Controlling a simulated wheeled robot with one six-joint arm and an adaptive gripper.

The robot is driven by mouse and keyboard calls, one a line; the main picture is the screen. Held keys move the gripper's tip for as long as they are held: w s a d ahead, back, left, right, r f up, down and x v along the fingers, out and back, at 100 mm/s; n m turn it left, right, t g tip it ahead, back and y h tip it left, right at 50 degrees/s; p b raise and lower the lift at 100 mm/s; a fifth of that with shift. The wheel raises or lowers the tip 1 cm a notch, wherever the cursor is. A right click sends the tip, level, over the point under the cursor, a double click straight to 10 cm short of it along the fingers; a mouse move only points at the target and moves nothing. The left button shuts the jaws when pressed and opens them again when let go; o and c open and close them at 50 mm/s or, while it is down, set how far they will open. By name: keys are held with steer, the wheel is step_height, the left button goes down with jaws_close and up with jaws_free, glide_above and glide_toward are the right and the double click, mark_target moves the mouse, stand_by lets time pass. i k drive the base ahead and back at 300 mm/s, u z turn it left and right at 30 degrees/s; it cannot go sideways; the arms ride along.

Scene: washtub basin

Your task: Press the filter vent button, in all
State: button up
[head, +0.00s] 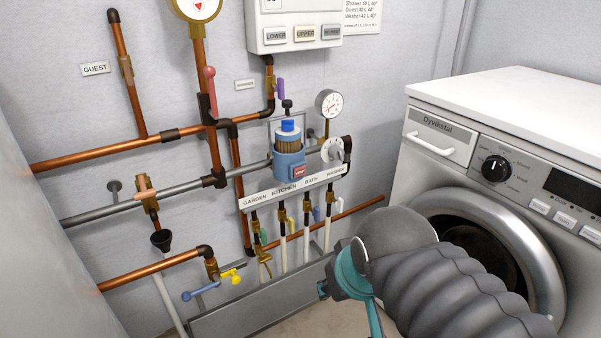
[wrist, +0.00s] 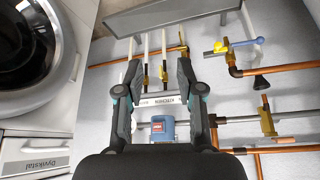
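The filter (head: 289,165) is a blue housing with a brown ribbed cartridge and a red label, fixed to the wall pipework. A bright blue cap (head: 288,126) tops it, and a small black knob (head: 287,104) stands just above; I cannot tell which is the vent button. In the upside-down wrist view the filter body (wrist: 162,130) shows between the finger bases; its top is hidden by my gripper. My gripper (wrist: 158,68) is open and empty, apart from the filter. In the head view its teal part (head: 350,278) is below and right of the filter.
A white manifold (head: 292,188) with several valves lies below the filter. A pressure gauge (head: 329,104) and white dial (head: 333,150) stand right of it. Copper pipes (head: 110,147) run left. A washing machine (head: 480,150) stands right, a grey trough (head: 250,305) below.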

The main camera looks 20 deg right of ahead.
mark_target(299, 172)
steer(key=k, duration=1.35)
steer(key=z, duration=0.15)
steer(key=i, duration=0.85)
steer(key=z, duration=0.45)
